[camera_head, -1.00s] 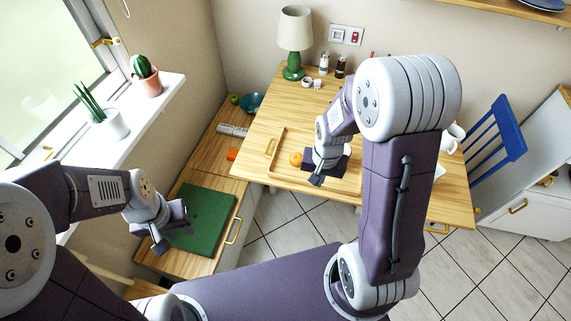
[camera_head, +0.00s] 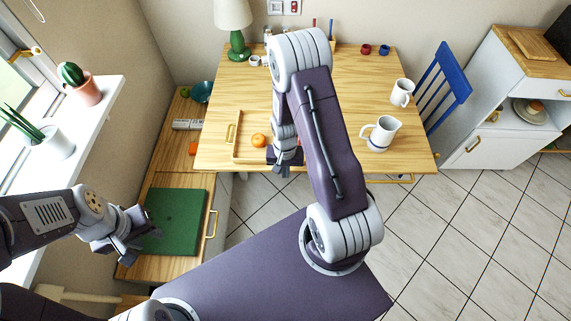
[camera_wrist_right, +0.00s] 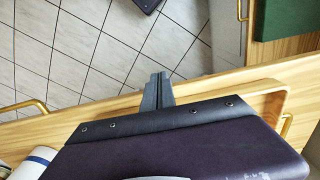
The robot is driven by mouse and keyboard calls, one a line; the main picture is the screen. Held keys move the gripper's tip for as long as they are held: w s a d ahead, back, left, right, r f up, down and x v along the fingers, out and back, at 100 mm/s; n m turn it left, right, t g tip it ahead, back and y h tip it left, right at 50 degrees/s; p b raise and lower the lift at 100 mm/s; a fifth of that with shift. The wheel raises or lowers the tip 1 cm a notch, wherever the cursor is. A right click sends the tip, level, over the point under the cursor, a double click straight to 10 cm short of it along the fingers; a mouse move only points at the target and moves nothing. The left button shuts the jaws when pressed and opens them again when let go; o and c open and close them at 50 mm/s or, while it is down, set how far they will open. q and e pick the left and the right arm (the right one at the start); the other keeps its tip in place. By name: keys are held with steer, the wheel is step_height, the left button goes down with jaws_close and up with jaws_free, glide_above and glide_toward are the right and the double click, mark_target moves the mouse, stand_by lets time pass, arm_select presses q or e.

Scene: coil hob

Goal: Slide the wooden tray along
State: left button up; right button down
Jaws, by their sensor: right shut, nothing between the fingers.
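My right gripper (camera_head: 283,171) is shut and empty, at the table's front edge, to the right of the orange. In the right wrist view the shut fingers (camera_wrist_right: 158,80) point past the table edge over the floor, and a tray corner (camera_wrist_right: 275,93) shows beside the gripper's body. My left gripper (camera_head: 138,248) looks open and empty, by the green board.
A white jug (camera_head: 382,133) and a white mug (camera_head: 402,92) stand on the table's right side. A green lamp (camera_head: 236,45) is at the back left. A green board (camera_head: 177,222) lies on the left counter. A blue chair (camera_head: 442,88) stands at the right.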

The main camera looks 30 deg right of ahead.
steer(key=w, duration=0.1)
steer(key=w+d, duration=0.1)
steer(key=shift+w+d, duration=0.2)
steer(key=shift+w, duration=0.2)
steer(key=shift+d+r, duration=0.1)
